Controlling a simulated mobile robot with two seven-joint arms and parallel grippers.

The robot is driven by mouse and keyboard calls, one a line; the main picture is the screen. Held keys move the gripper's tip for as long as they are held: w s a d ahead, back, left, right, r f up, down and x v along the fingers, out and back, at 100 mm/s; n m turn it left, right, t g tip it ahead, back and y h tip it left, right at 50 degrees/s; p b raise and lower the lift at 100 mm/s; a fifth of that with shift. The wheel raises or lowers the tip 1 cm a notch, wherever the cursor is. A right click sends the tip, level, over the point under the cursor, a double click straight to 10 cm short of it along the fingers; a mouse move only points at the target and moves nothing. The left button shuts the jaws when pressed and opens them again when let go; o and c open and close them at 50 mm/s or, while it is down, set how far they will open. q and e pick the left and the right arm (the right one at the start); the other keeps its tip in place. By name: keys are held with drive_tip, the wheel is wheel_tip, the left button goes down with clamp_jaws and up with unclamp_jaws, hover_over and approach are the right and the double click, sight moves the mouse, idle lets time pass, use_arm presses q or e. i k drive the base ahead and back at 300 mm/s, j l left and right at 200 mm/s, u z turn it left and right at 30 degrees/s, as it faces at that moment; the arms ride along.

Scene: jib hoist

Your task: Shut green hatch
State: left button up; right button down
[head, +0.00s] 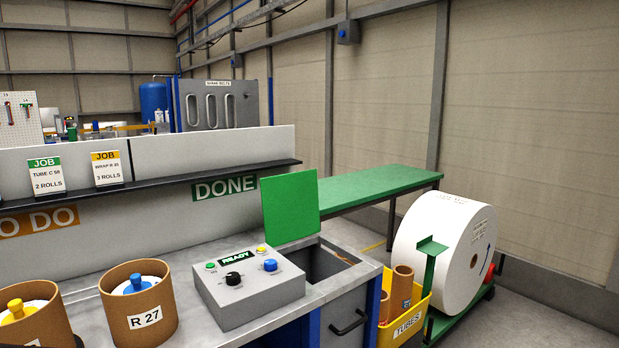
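The green hatch (290,207) stands open and upright at the back edge of a square opening (326,262) in the right end of the workbench. The inside of the opening is grey and partly in view, with a small brown item near its right side. Neither of my grippers shows in the head view.
A grey control box (246,290) with knobs and buttons sits just left of the opening. Cardboard drums (139,305) stand further left. A yellow tubes bin (408,318) and a large white roll (445,252) are to the right. A green table (370,187) is behind.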

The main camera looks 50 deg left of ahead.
sight(290, 201)
drive_tip(key=i, duration=1.35)
drive_tip(key=i+u, duration=0.4)
drive_tip(key=i, duration=0.15)
drive_tip(key=i+u, duration=0.4)
drive_tip(key=i, duration=0.2)
drive_tip(key=z, duration=0.35)
drive_tip(key=i+z, duration=0.15)
drive_tip(key=z, duration=6.4)
drive_tip(key=k+l, duration=0.05)
